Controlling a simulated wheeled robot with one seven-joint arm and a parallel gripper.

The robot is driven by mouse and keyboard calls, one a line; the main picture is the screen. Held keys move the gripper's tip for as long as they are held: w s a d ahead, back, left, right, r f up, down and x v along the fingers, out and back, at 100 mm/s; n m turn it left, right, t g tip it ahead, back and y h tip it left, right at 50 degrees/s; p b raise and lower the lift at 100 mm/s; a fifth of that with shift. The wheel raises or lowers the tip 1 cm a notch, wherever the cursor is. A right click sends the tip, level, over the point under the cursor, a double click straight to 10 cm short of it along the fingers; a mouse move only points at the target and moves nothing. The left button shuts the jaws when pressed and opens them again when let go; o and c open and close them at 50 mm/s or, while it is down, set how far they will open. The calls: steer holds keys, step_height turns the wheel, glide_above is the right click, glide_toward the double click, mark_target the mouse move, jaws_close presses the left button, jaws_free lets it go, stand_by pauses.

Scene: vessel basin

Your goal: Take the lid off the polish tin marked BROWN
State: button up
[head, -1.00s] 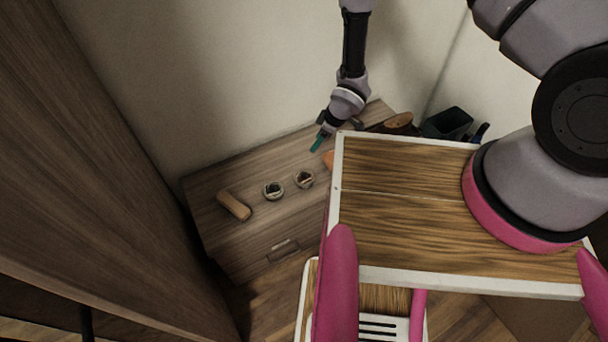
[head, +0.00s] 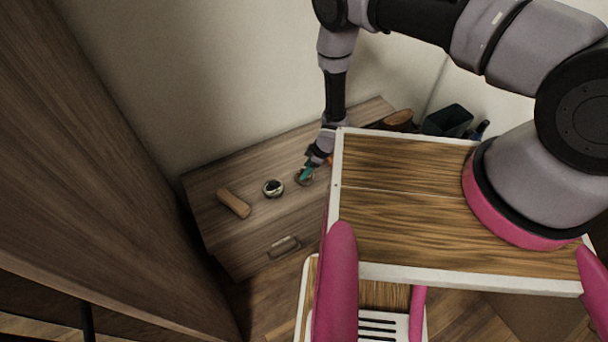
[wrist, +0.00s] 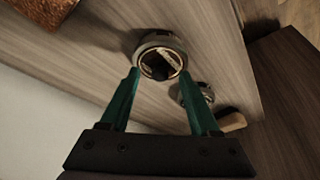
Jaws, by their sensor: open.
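Two small round tins stand on the wooden cabinet top: the left tin (head: 273,188) and the right tin (head: 304,179). My gripper (head: 306,173) has green fingers and is over the right tin, partly hiding it. In the wrist view my gripper (wrist: 160,74) is open, with the right tin (wrist: 160,56) just beyond and between the fingertips. Its top has a dark and pale label, too small to read. The left tin (wrist: 196,94) is partly behind one finger. I cannot tell which tin is marked BROWN, nor whether the fingers touch.
A tan wooden block-like piece (head: 234,203) lies left of the tins. A brown object (head: 399,120) and a dark open box (head: 447,121) stand at the back right. My wood-topped tray hides the cabinet's right part. The cabinet front has a handle (head: 284,246).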

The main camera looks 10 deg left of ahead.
steer(key=shift+a+f, duration=0.2)
steer(key=shift+f, duration=0.25)
jaws_close()
steer(key=shift+r, duration=0.1)
